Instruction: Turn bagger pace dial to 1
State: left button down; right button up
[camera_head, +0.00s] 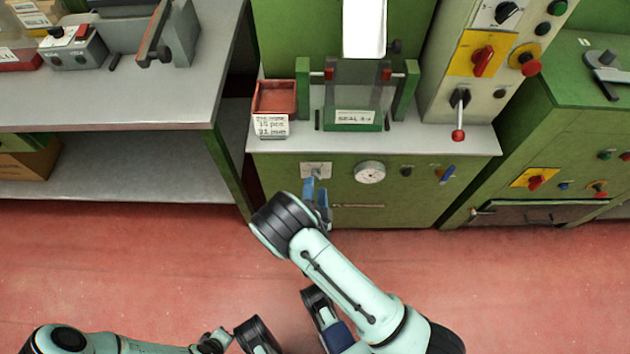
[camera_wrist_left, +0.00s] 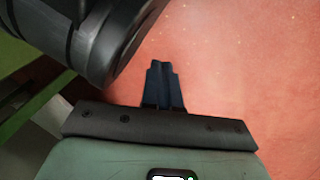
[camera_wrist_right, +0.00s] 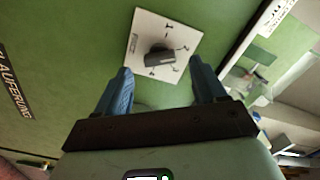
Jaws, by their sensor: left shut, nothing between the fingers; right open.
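The bagger pace dial is a dark knob on a square white plate on the green machine front. In the head view the plate (camera_head: 309,167) is partly covered by my right gripper (camera_head: 317,184). In the right wrist view the knob (camera_wrist_right: 160,57) sits on the tilted plate (camera_wrist_right: 150,27), with small marks around it too small to read. My right gripper (camera_wrist_right: 161,76) is open, its blue fingers on either side of the knob's line, apart from it, with nothing between them. My left gripper (camera_wrist_left: 163,70) is shut and empty above the red floor.
Above, the ledge holds a red tray (camera_head: 275,97). A grey bench (camera_head: 190,100) stands left. The red floor in front is clear.

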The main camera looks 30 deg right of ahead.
aim_at(316, 179)
pick_arm(q)
jog(key=shift+s+a+f, duration=0.15)
jog(key=shift+s+f, duration=0.55)
jog(key=shift+s, duration=0.05)
pick_arm(e)
jog(key=shift+x, duration=1.85)
jog(key=c, duration=1.1)
jog(key=shift+o, duration=0.2)
pick_arm(q)
jog(key=shift+w+r, duration=0.1)
pick_arm(e)
jog(key=n, duration=0.3)
jog(key=shift+p, duration=0.3)
jog(key=n+p, duration=0.1)
jog(key=n, duration=0.3)
jog(key=shift+n, duration=0.4)
pick_arm(q)
jog(key=shift+t, duration=0.3)
jog(key=r, duration=0.1)
jog(key=w+d+r, duration=0.1)
jog(key=r, duration=0.1)
jog(key=w+r+p, duration=0.1)
jog(key=shift+w+d+r, duration=0.25)
jog(key=shift+r, duration=0.1)
pick_arm(e)
jog(key=n, duration=0.4)
jog(key=shift+a, duration=0.1)
jog(key=shift+n, duration=0.3)
